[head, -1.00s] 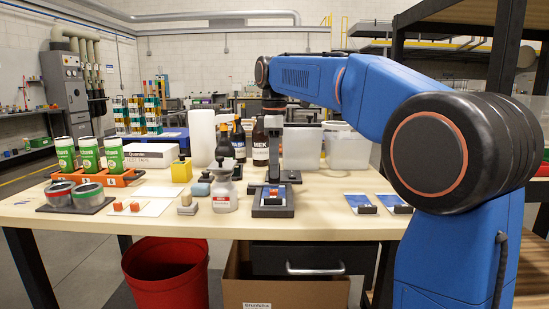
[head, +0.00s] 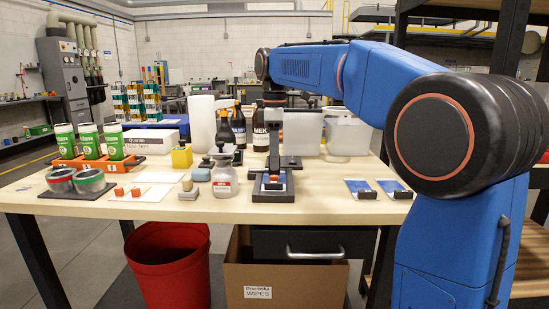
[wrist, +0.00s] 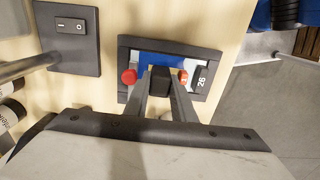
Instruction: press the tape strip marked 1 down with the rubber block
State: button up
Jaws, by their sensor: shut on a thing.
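My gripper (head: 274,179) is low over a dark frame (head: 256,192) on the bench. In the wrist view, its two grey fingers (wrist: 157,82) are shut on a small black block (wrist: 160,77), and red and orange ends show beside them. The frame in the wrist view (wrist: 211,60) holds a blue and white sheet and has a tag reading 26. The black block hides part of the sheet. I cannot tell whether the block touches it. I cannot make out a tape strip marked 1, and I cannot confirm that the held block is rubber.
A black switch box (wrist: 82,52) is beside the frame. Dark bottles (head: 259,130) stand behind. Two blue and white cards (head: 360,188) lie to the right.

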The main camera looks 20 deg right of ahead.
jog(key=shift+f, duration=0.55)
dwell(1.1)
jog(key=shift+r, duration=0.1)
jog(key=shift+r, duration=3.45)
